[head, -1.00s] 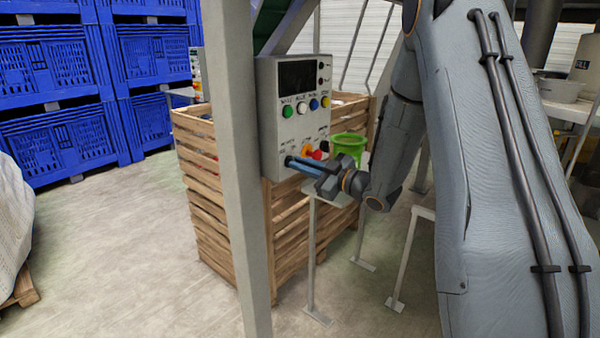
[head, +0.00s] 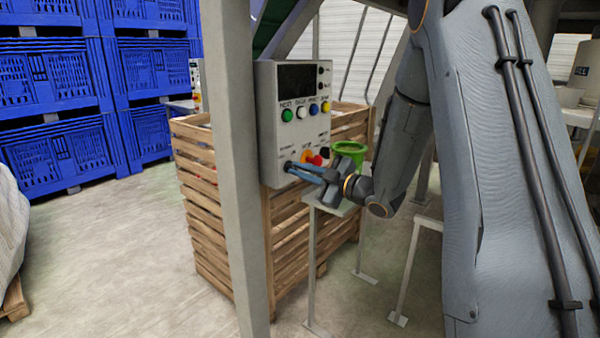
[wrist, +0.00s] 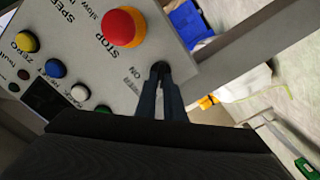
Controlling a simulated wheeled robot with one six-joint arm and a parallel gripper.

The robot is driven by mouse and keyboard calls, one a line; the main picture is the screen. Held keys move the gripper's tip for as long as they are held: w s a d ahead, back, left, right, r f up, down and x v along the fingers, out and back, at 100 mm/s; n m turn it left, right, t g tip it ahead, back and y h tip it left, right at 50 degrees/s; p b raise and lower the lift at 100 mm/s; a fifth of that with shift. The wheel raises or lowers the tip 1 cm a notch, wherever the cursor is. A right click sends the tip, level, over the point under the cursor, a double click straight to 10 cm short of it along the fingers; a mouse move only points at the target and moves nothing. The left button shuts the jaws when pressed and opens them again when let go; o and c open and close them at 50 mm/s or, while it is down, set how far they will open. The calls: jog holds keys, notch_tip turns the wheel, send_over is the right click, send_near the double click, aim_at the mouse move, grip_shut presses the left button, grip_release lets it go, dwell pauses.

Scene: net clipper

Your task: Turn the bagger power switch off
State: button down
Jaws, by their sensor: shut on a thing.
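The grey control box (head: 272,135) stands upright in the head view, with a dark screen and rows of coloured buttons. My gripper (head: 289,166) reaches in from the right, its blue fingers at the box's lower left face. In the wrist view my gripper (wrist: 161,78) has its fingers close together, shut on the small black power switch (wrist: 160,67). An "ON" label sits beside the switch. The fingers hide most of the switch, so I cannot tell which way it is turned.
A red stop button (wrist: 123,27) on an orange base is close to the fingers. A grey post (head: 235,160) stands left of the box. A wooden crate (head: 215,215) is behind, with a green bucket (head: 349,153) at the right. Blue crates (head: 55,140) stack at the left.

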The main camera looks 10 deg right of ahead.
jog(key=shift+a+r, duration=0.1)
jog(key=shift+a, duration=0.05)
jog(key=c, duration=1.9)
grip_release()
jog(key=shift+s, duration=0.1)
jog(key=shift+o, duration=0.2)
jog(key=b+v, duration=0.1)
jog(key=v, duration=0.7)
jog(key=shift+b, duration=0.3)
